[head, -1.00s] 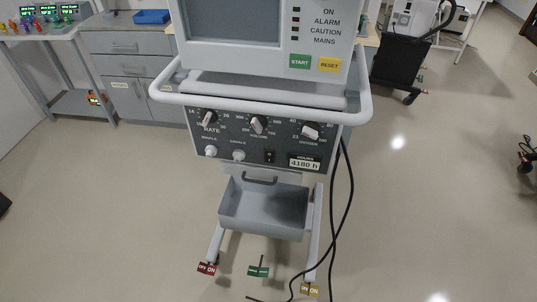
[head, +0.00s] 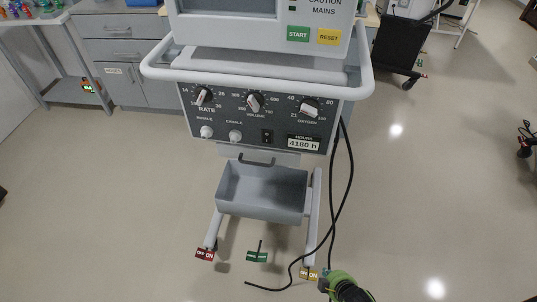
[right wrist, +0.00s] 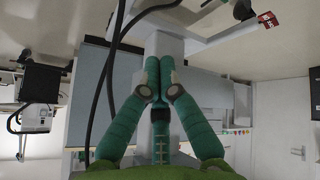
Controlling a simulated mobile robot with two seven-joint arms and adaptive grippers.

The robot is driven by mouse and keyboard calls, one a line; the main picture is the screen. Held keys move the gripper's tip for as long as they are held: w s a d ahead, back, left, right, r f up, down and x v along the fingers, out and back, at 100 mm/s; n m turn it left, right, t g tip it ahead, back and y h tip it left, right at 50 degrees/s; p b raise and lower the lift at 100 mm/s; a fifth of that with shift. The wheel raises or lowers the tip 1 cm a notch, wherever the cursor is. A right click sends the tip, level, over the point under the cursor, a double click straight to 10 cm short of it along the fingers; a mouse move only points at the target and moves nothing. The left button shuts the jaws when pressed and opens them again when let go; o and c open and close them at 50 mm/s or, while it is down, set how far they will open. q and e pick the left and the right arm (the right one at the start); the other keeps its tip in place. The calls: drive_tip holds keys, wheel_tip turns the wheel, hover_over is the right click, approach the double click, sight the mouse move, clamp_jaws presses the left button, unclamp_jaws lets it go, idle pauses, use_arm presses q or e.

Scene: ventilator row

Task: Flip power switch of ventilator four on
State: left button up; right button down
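A ventilator with a grey front panel (head: 226,118) stands in the middle of the head view. A small black rocker switch (head: 267,136) sits low on the panel, between a white knob and the "4180 h" hours counter (head: 303,143). Its position is too small to tell. No ventilator number is readable. My right gripper (head: 332,279), green, is at the bottom edge, well below the panel and right of the stand's yellow tag. In the right wrist view its fingers (right wrist: 159,66) come together, with nothing visible between them. My left gripper is out of view.
A grey tray (head: 262,211) hangs under the panel, and a handrail (head: 250,90) juts out above it. Black cables (head: 347,185) hang at the right.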

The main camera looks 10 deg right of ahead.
drive_tip(key=w+a+r+n+t+y+b, duration=0.1)
drive_tip(key=w+a+r+n+t, duration=0.25)
drive_tip(key=w+r, duration=0.4)
drive_tip(key=w+a+r+n+t+y+b, duration=0.2)
drive_tip(key=w+r+n, duration=0.25)
drive_tip(key=r, duration=0.55)
drive_tip(key=a+r+n+t+y, duration=0.1)
drive_tip(key=a+r+n, duration=0.1)
drive_tip(key=r, duration=0.6)
drive_tip(key=a+r+n+t+y+b, duration=0.1)
drive_tip(key=a+r+n+y, duration=0.1)
drive_tip(key=r, duration=0.7)
drive_tip(key=a+n, duration=0.1)
drive_tip(key=a, duration=0.1)
drive_tip(key=shift+w+a+r+y, duration=0.2)
drive_tip(key=shift+a+y, duration=0.1)
drive_tip(key=shift+a, duration=0.1)
approach(267, 137)
drive_tip(key=shift+w+a+f, duration=1.5)
drive_tip(key=shift+w+a, duration=0.75)
drive_tip(key=shift+w, duration=0.35)
